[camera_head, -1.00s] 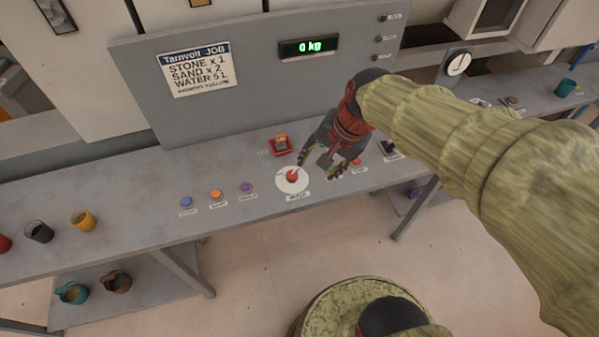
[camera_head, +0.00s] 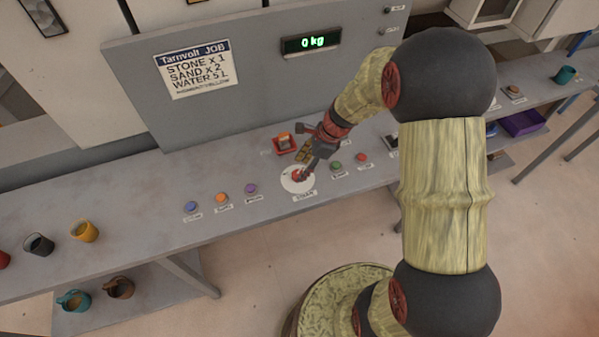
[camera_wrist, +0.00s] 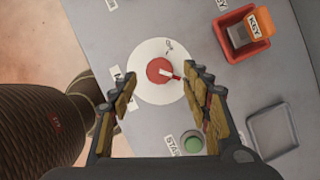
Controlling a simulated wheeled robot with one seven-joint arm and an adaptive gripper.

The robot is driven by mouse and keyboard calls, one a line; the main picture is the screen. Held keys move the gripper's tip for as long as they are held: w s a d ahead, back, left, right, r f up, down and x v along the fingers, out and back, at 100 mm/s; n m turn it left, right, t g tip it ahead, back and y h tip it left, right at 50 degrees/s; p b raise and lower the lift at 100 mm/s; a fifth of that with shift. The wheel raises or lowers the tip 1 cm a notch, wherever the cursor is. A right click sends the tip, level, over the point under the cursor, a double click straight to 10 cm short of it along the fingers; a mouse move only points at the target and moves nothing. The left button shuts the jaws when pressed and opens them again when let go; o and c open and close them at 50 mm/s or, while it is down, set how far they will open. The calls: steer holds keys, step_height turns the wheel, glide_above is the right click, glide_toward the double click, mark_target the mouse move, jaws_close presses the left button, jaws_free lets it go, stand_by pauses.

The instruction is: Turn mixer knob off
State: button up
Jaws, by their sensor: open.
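In the head view the plate (camera_head: 291,186) shows on the grey bench, with the red knob (camera_head: 297,175) partly hidden by my gripper (camera_head: 308,164). My gripper, also in the wrist view (camera_wrist: 158,88), is open, with one finger on each side of the knob in the picture. I cannot tell whether a finger touches it.
A red tray (camera_wrist: 240,38) with an orange KEY block lies close by. A green START button (camera_wrist: 191,142) and a red button (camera_head: 361,157) are to the right. Blue (camera_head: 191,206), orange (camera_head: 222,197) and purple (camera_head: 250,188) buttons are to the left. Mugs stand farther left.

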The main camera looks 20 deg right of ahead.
mark_target(298, 174)
steer(key=x, duration=0.3)
steer(key=shift+f+b, duration=0.2)
steer(key=shift+b, duration=0.15)
steer(key=shift+c, duration=1)
steer(key=c, duration=0.9)
